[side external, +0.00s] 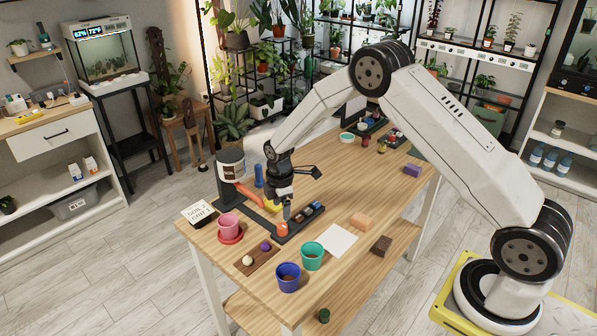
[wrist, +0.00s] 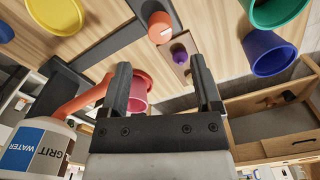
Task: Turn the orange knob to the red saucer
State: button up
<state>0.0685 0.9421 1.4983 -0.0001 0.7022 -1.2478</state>
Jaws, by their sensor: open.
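The orange knob (side external: 281,229) sits at the near end of a dark base strip. In the wrist view the knob (wrist: 159,24) shows a pale mark on its face, lying beyond my fingertips. My gripper (side external: 286,212) points down just above the knob. In the wrist view my gripper (wrist: 160,64) has its two fingers wide apart with nothing between them; I see no contact with the knob. The red saucer (side external: 231,240) lies left of the knob under a pink pot (side external: 230,223). The pot (wrist: 139,90) partly hides behind a finger in the wrist view.
A grit and water dispenser (side external: 231,163) with an orange spout stands behind left. A teal pot (side external: 312,255) and a blue pot (side external: 288,277) stand at the front. A small board (side external: 259,259) holds a purple piece. A white sheet (side external: 339,240) lies to the right.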

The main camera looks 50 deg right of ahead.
aim_at(282, 225)
jog(key=shift+f, duration=3.8)
grip_shut()
jog(key=shift+m, duration=0.4)
jog(key=m, duration=0.9)
